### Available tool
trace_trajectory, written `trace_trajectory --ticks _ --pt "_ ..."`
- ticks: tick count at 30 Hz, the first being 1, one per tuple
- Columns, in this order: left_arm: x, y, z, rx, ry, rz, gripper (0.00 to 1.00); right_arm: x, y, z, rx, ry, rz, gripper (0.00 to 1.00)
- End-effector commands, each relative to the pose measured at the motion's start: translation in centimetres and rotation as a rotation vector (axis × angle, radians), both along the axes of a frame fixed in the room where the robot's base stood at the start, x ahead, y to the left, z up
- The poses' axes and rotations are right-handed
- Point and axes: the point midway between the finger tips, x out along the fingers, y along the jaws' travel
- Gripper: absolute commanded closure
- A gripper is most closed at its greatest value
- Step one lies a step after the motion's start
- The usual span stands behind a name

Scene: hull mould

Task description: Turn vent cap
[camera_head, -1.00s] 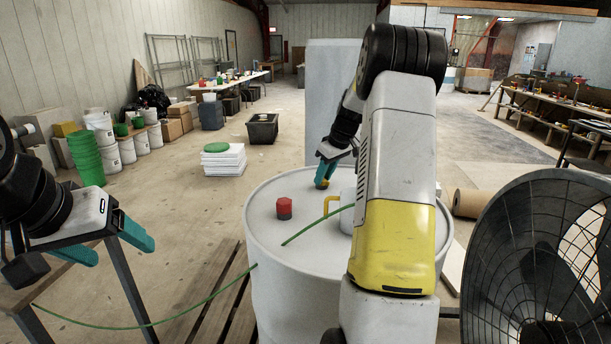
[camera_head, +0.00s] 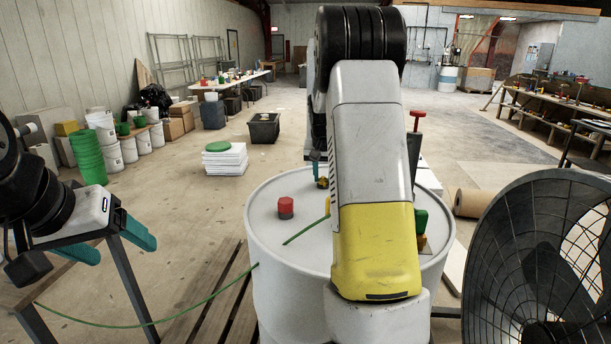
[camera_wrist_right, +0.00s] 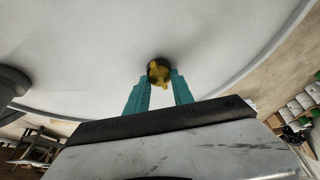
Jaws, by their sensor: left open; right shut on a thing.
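The vent cap, small and yellow on a dark base, stands near the far edge of the light grey drum (camera_head: 265,235). In the head view the vent cap (camera_head: 322,183) is partly covered by my right arm. In the right wrist view the teal fingers of my right gripper (camera_wrist_right: 160,82) are closed around the vent cap (camera_wrist_right: 158,70), one on each side. In the head view only a sliver of my right gripper (camera_head: 316,167) shows. My left gripper (camera_head: 122,250) is open and empty, left of the drum and apart from it.
A red cap (camera_head: 286,208) stands on the drum lid. A green hose (camera_head: 308,231) lies over the lid. A red-handled tool (camera_head: 416,140) and a green item (camera_head: 421,221) show at right. A large fan (camera_head: 550,260) stands close at right.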

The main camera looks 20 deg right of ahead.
Motion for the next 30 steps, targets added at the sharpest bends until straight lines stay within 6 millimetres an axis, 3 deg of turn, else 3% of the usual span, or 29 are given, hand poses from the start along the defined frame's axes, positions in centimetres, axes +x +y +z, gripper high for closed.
trace_trajectory --ticks 12,28,29,30 --pt "0.0 0.0 0.0 0.0 0.0 0.0 0.27 0.1 0.16 0.03 0.0 0.0 -0.178 1.0" --pt "0.0 0.0 0.0 0.0 0.0 0.0 0.27 0.09 0.15 0.02 0.002 0.0 -0.201 1.0" --pt "0.0 0.0 0.0 0.0 0.0 0.0 0.27 0.09 0.15 0.02 0.002 0.0 -0.201 0.67" --pt "0.0 0.0 0.0 0.0 0.0 0.0 0.27 0.09 0.15 0.02 0.002 0.0 -0.2 0.6"
